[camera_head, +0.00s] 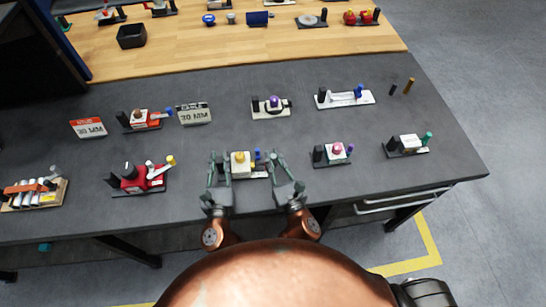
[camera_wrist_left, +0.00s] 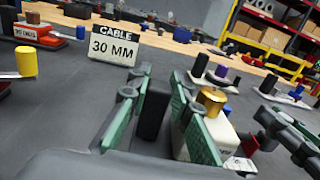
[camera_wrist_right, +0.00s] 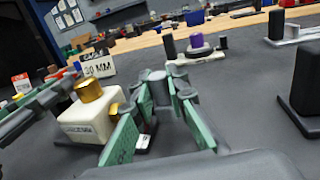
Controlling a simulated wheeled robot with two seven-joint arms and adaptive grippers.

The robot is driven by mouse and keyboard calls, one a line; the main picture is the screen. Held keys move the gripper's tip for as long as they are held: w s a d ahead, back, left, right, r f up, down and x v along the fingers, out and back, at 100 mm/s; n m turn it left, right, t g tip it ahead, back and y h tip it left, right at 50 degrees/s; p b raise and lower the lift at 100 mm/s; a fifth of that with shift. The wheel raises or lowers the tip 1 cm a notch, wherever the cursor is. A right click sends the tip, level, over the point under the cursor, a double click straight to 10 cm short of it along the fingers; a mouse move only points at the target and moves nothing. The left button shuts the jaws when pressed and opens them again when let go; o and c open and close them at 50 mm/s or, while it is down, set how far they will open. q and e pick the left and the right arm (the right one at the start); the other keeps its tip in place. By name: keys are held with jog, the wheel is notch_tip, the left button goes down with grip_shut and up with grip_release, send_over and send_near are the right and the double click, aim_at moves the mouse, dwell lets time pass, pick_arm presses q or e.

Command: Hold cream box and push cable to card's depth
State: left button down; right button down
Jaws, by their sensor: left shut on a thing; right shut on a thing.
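The cream box (camera_head: 240,163) with a gold cap stands at the table's front, between my grippers. It shows at left in the right wrist view (camera_wrist_right: 88,122), with small dark lettering. My left gripper (camera_wrist_left: 160,105) has its fingers on either side of a black block (camera_wrist_left: 153,108); the box is just right of the right finger. My right gripper (camera_wrist_right: 162,100) is closed around a grey cylindrical piece (camera_wrist_right: 158,86) right of the box, perhaps the cable end. Blue tops (camera_head: 258,156) show there. The cable's depth is hidden. A card (camera_wrist_left: 114,45) reads CABLE 30 MM.
A red unit (camera_head: 140,178) stands left of my left gripper, and a white unit with a pink cap (camera_head: 333,152) stands right. Another unit with a purple cap (camera_head: 272,106) stands behind. Bare dark table lies between the rows.

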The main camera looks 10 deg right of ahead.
aim_at(265, 168)
pick_arm(q)
jog(key=shift+f, duration=0.25)
pick_arm(e)
jog(key=shift+w+a, duration=0.1)
jog(key=shift+a, duration=1.5)
jog(key=c, duration=1.8)
grip_release()
jog(key=shift+c, duration=0.2)
jog(key=shift+d, duration=0.1)
jog(key=s, duration=0.4)
jog(key=s+d, duration=0.1)
jog(key=s, duration=0.3)
jog(key=s+d, duration=0.1)
jog(key=s, duration=0.3)
jog(key=shift+d, duration=0.15)
jog(key=shift+w, duration=0.1)
